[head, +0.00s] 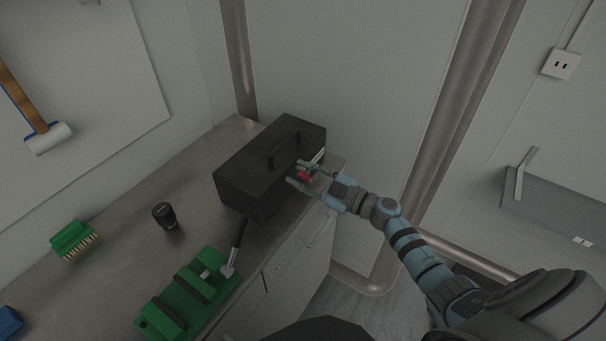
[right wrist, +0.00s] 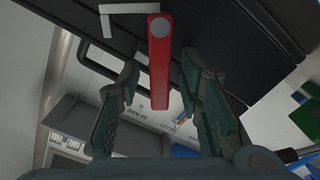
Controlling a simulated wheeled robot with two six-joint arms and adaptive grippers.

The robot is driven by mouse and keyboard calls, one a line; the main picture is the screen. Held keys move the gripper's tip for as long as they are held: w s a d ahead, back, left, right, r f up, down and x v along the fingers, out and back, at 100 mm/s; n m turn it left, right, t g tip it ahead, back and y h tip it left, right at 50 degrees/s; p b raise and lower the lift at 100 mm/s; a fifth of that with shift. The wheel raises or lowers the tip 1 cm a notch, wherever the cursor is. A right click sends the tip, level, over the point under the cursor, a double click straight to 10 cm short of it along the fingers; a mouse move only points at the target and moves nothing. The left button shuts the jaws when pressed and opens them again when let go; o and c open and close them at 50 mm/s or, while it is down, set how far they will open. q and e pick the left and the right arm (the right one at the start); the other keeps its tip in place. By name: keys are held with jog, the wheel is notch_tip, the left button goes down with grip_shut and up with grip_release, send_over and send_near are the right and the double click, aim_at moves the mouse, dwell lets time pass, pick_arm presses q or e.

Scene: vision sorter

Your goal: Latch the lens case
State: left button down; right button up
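The lens case (head: 240,178) is a black box with a shut lid and a dark handle (head: 284,150) on top, standing at the back of the counter. A red latch lever (right wrist: 160,62) shows on it in the right wrist view, with a pale L-shaped bracket (right wrist: 128,9) beside its upper end. My right gripper (head: 302,174) is at the case's front right side. Its two fingers are apart, one on each side of the red lever, and a gap shows between each finger and the lever. My left gripper is not in view.
A dark cylinder (head: 165,215) like a lens, a green brush (head: 72,240) and a green holder (head: 188,297) share the grey counter (head: 120,262). A black-handled tool (head: 238,240) lies between the case and the holder. A wall is close behind the case.

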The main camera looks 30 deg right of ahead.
aim_at(287, 185)
jog(key=shift+s, duration=0.1)
grip_shut()
dwell(0.4)
jog(key=n, duration=0.2)
jog(key=shift+s+a+f+n, duration=0.2)
jog(key=shift+a+f+n, duration=0.15)
jog(key=shift+f+n, duration=0.05)
jog(key=n, duration=0.1)
jog(key=f+n+b, duration=0.1)
jog(key=shift+s+a+n, duration=0.15)
jog(key=shift+a+n, duration=0.1)
jog(key=shift+n, duration=0.15)
jog(key=n, duration=0.1)
jog(key=f+n+b, duration=0.1)
jog(key=n+b, duration=0.1)
jog(key=shift+s+a+f, duration=0.15)
jog(key=shift+a, duration=0.1)
jog(key=shift+f+n+b, duration=0.2)
jog(key=shift+n+b, duration=0.15)
jog(key=shift+n, duration=0.35)
jog(key=shift+f+n+b, duration=0.2)
jog(key=shift+n+b, duration=0.15)
jog(key=shift+n, duration=0.35)
grip_release()
